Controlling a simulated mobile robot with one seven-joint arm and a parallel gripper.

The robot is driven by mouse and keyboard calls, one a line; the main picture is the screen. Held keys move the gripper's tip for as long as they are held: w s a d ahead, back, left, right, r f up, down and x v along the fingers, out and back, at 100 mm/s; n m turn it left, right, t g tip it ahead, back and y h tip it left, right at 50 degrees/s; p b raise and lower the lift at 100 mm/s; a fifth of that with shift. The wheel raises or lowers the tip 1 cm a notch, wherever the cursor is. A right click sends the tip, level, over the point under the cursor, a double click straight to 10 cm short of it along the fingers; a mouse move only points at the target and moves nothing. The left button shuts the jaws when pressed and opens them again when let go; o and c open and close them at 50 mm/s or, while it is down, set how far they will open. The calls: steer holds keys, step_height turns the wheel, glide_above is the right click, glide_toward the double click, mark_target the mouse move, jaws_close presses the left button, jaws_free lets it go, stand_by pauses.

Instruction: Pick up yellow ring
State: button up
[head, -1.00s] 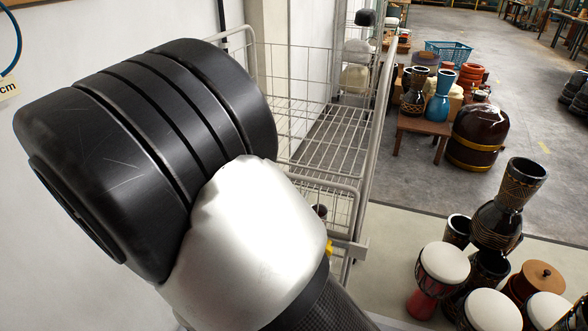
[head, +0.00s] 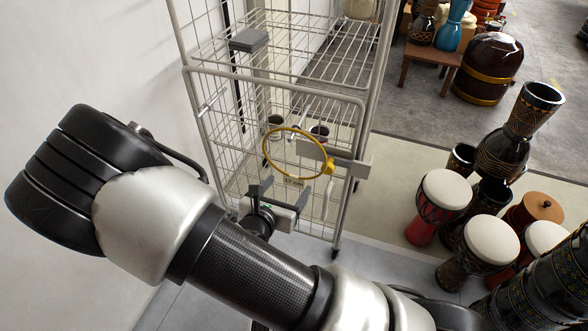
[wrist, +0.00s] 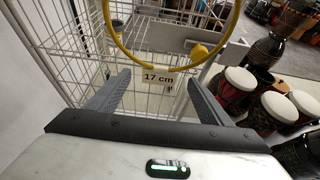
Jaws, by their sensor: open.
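The yellow ring (head: 268,147) is a thin hoop at the front of the wire rack, beside a grey bracket. A thicker yellow lump sits at its lower right. The ring also shows in the wrist view (wrist: 121,47), cut off by the top edge, beyond and above the fingertips. My gripper (head: 279,188) is just below and in front of the ring in the head view. Its two fingers are spread with nothing between them, as the wrist view (wrist: 160,85) shows. I cannot tell the exact gap between fingers and ring.
The wire rack (head: 275,82) stands behind the ring, with a grey bracket (head: 348,165) at its right post. A "17 cm" label (wrist: 166,79) hangs below the ring. Goblet drums (head: 447,190) crowd the right. A white wall (head: 80,60) bounds the left.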

mark_target(294, 179)
steer(key=b+x, duration=0.1)
steer(key=x, duration=0.5)
steer(key=shift+f+b, duration=0.1)
steer(key=shift+b, duration=0.2)
steer(key=c, duration=1.2)
step_height(294, 179, up, 10)
steer(key=p, duration=0.3)
steer(key=shift+p, duration=0.35)
